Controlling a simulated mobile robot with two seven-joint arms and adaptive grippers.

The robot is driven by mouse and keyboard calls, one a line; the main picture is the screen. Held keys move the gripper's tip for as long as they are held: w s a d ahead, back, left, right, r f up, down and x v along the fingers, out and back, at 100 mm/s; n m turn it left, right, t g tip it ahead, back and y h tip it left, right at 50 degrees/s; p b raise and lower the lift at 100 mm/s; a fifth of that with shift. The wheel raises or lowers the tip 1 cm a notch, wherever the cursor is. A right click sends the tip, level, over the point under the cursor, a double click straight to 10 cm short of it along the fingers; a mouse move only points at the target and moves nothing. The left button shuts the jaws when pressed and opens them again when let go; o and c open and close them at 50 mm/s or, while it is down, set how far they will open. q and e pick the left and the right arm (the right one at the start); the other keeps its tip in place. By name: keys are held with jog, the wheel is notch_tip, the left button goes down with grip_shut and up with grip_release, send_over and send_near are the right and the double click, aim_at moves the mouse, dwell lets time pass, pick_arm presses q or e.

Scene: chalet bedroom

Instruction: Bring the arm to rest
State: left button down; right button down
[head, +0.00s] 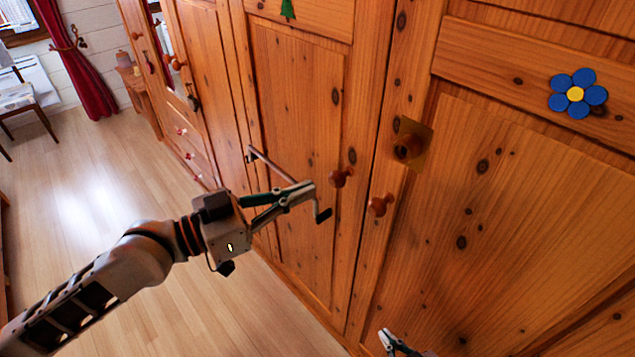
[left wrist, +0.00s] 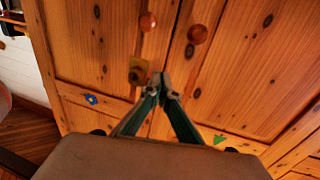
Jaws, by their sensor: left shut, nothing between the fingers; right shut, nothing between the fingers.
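My left gripper (head: 308,190) is in front of the wooden wardrobe doors, its arm coming in from the lower left. Its green-lined fingers are shut with nothing between them; in the left wrist view the fingertips (left wrist: 160,84) meet. A grey bar handle (head: 272,166) shows behind the fingers in the head view, its middle partly hidden. I cannot tell whether the fingers touch it. My right gripper (head: 394,343) shows only by its tips at the bottom edge, shut and empty, close in front of the right door.
The wardrobe (head: 300,110) fills the right, with red-brown knobs (head: 340,177), a knob on a yellowish plate (head: 408,146) and a blue flower (head: 577,94). Open wooden floor (head: 100,200) lies to the left. A chair (head: 22,100) and red curtain (head: 80,60) stand at the far left.

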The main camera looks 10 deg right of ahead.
pick_arm(q)
jog(key=shift+s+v, duration=0.35)
jog(key=shift+v, duration=1.9)
jog(key=w+a+f+n+t+y, duration=0.1)
jog(key=a+f+n+t+y, duration=0.25)
jog(key=f, duration=0.75)
jog(key=w+a+f+n+t+y, duration=0.1)
jog(key=a+f+n+t+y, duration=0.2)
jog(key=f, duration=0.8)
jog(key=s+a+f+n+g+y, duration=0.1)
jog(key=s+a+f+y, duration=0.2)
jog(key=s+a+f, duration=0.2)
jog(key=s+a+f+n+g+y, duration=0.1)
jog(key=s+a+f+y, duration=0.3)
jog(key=f, duration=0.8)
jog(key=s+a+g, duration=0.1)
jog(key=s+a, duration=0.1)
jog(key=s, duration=0.1)
jog(key=shift+s+f+b, duration=0.15)
jog(key=shift+f+b, duration=0.05)
jog(key=shift+b, duration=0.15)
